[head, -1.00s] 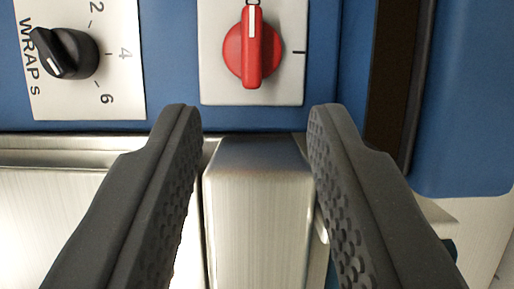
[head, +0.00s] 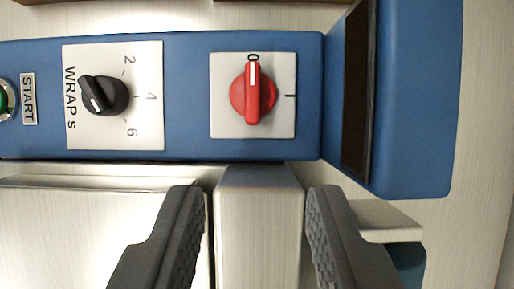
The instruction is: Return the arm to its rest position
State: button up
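My gripper (head: 256,212) is in the lower middle of the head view. Its two dark fingers are spread apart with nothing between them, and a brushed metal block shows behind the gap. The fingertips are below the blue control panel (head: 185,100) and touch none of its controls. A red rotary switch (head: 253,93) on a light plate is above the gap, its white mark pointing up at 0. The rest of my arm is not shown.
Left of the red switch is a black WRAP s knob (head: 104,95) with a scale of 2, 4, 6. A green START button (head: 4,100) is at the left edge. A blue housing (head: 412,100) with a dark strip stands at right. Pale surface lies beyond it.

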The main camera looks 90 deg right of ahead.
jog(key=s+d+r+m+t, duration=0.1)
jog(key=s+r+m+t, duration=0.3)
jog(key=r, duration=0.8)
jog(key=s+d+r+m+t, duration=0.2)
jog(key=r+m+t, duration=0.3)
jog(key=r, duration=0.6)
jog(key=s+d+r+m+t+h, duration=0.2)
jog(key=s+r+m+t, duration=0.1)
jog(key=s+r, duration=0.4)
jog(key=s+d+r+m+t+h, duration=0.2)
jog(key=s+r+m+t, duration=0.1)
jog(key=s+r+m, duration=0.3)
jog(key=shift+s+d+r, duration=0.15)
jog(key=shift+s+r, duration=0.35)
